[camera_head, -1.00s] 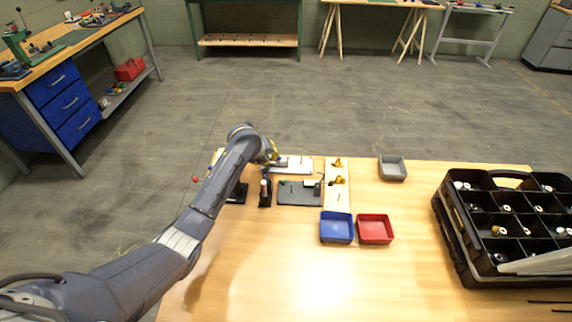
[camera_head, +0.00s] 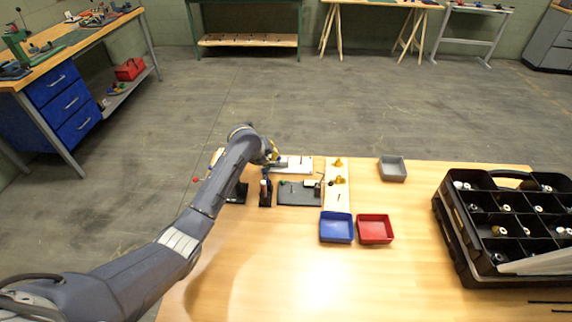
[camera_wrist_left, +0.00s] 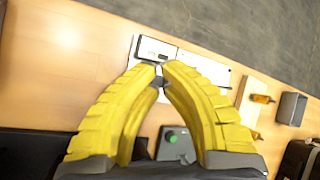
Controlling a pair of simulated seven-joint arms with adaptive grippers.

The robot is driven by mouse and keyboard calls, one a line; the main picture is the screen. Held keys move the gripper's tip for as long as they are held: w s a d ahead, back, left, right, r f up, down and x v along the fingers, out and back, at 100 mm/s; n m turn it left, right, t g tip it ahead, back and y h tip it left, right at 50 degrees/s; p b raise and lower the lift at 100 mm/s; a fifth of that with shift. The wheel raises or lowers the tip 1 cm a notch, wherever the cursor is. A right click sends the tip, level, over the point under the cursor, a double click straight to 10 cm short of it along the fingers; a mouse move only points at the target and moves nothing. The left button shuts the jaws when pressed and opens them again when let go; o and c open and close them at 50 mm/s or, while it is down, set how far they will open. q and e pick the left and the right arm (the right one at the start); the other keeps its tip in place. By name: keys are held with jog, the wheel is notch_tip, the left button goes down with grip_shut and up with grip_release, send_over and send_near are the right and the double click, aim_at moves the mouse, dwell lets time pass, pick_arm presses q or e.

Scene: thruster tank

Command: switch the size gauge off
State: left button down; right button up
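The size gauge appears to be the white device with a dark display strip (camera_wrist_left: 156,50) on a white plate in the left wrist view. The white plate (camera_head: 296,164) also shows in the head view, partly behind my wrist. My left gripper (camera_wrist_left: 160,66) has two yellow curved fingers with their tips nearly together at the gauge's near edge. Nothing is clearly held between them; a small dark part shows just behind the tips. I cannot tell whether the tips touch the gauge. In the head view my left gripper (camera_head: 272,156) is mostly hidden by its arm. My right gripper is not in view.
A blue tray (camera_head: 336,238), red tray (camera_head: 375,240) and grey tray (camera_head: 392,173) stand to the right. A black compartment case (camera_head: 446,222) fills the table's right side. The front middle is clear.

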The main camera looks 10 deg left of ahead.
aim_at(269, 166)
pick_arm(q)
jog(key=shift+f, duration=0.2)
dwell(0.5)
jog(key=shift+f, duration=0.25)
jog(key=shift+f, duration=0.25)
dwell(0.6)
jog(key=shift+r, duration=0.7)
jog(key=shift+r, duration=3)
